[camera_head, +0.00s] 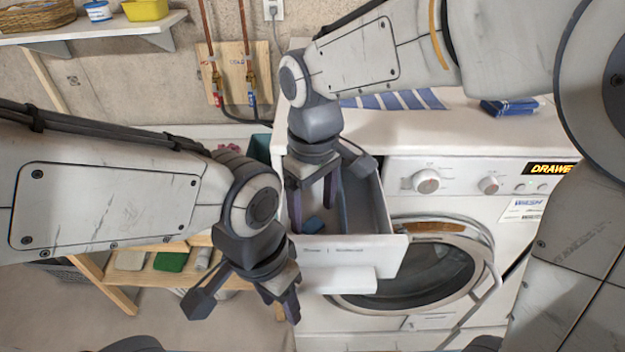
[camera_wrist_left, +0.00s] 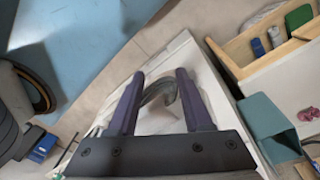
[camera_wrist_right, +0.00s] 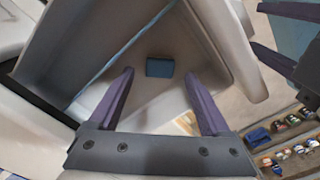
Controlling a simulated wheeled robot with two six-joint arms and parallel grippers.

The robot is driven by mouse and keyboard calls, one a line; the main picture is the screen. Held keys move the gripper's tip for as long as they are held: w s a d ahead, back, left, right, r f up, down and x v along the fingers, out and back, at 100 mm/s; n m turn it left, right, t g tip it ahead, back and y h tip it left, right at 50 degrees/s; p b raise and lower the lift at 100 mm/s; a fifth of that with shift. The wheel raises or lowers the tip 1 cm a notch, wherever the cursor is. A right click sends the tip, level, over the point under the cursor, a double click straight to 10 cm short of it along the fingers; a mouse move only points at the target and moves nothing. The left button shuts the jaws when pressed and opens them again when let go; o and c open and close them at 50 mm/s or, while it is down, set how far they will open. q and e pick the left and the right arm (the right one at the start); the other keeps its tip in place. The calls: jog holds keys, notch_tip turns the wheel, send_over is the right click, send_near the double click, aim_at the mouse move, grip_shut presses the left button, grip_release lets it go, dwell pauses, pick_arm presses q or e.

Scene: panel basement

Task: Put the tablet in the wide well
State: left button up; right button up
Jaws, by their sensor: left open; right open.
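The tablet, a small blue block (camera_head: 315,224), lies on the floor of the pulled-out detergent drawer (camera_head: 345,250), in the compartment left of the divider (camera_head: 342,205). It also shows in the right wrist view (camera_wrist_right: 160,67), beside the divider (camera_wrist_right: 120,50) and apart from the walls. My right gripper (camera_head: 315,203) is open and empty, pointing down into that compartment above the tablet. My left gripper (camera_head: 248,296) is open and empty, lower down, left of the drawer's front handle (camera_head: 340,281). The drawer's right compartment looks empty.
The washing machine (camera_head: 450,160) has its round door (camera_head: 430,265) below the drawer. A striped cloth (camera_head: 395,99) and a blue pack (camera_head: 508,106) lie on top. A wooden shelf unit (camera_head: 120,298) stands at left, and a teal bin (camera_wrist_left: 270,115) shows in the left wrist view.

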aim_at(313, 225)
pick_arm(q)
jog(key=shift+f+b, duration=0.5)
jog(key=shift+f, duration=0.1)
pick_arm(e)
notch_tip(313, 225, up, 9)
jog(key=shift+f, duration=0.1)
